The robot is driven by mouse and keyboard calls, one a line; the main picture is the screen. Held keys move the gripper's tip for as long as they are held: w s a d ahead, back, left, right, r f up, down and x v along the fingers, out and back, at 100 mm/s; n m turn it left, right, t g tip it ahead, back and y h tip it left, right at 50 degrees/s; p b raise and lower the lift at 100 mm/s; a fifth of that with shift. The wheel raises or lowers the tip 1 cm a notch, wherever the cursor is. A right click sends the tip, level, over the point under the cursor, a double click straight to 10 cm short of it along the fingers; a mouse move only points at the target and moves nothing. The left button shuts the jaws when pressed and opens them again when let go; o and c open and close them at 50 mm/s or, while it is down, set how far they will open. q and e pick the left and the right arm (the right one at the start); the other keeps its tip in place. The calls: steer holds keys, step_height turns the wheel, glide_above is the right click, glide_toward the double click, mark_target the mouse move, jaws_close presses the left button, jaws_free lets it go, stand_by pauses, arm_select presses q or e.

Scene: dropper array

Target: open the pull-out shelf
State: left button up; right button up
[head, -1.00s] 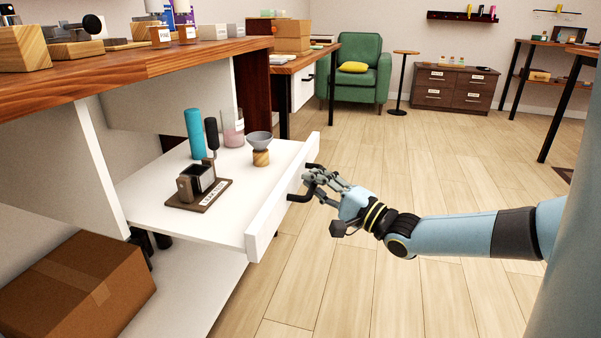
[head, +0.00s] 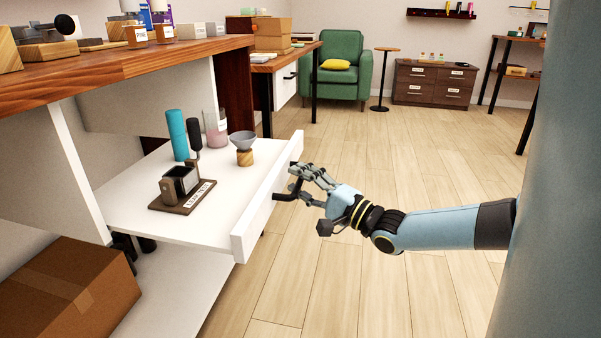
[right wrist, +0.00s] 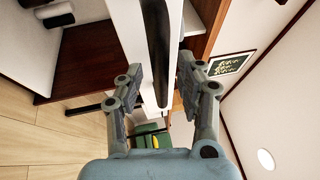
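The white pull-out shelf (head: 130,209) stands out from under the wooden-topped bench in the head view. Its raised front panel (head: 262,205) carries a black handle (head: 284,196), which also shows in the right wrist view (right wrist: 158,45). My right gripper (head: 308,178) is at the handle, on the outer side of the panel. In the right wrist view its two fingers (right wrist: 160,80) are spread apart, with the handle between them and gaps visible on both sides. Contact with the handle cannot be made out. My left gripper is not in view.
A blue bottle (head: 177,135), a pink-filled beaker (head: 216,130), a funnel on a wooden base (head: 244,148) and a labelled dark stand (head: 181,190) are on the shelf. A cardboard box (head: 70,292) sits lower left. The floor (head: 350,280) right of the shelf is clear.

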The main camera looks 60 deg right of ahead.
steer(key=s+f, duration=0.2)
steer(key=s, duration=0.9)
steer(key=shift+s, duration=0.35)
steer(key=shift+f, duration=0.1)
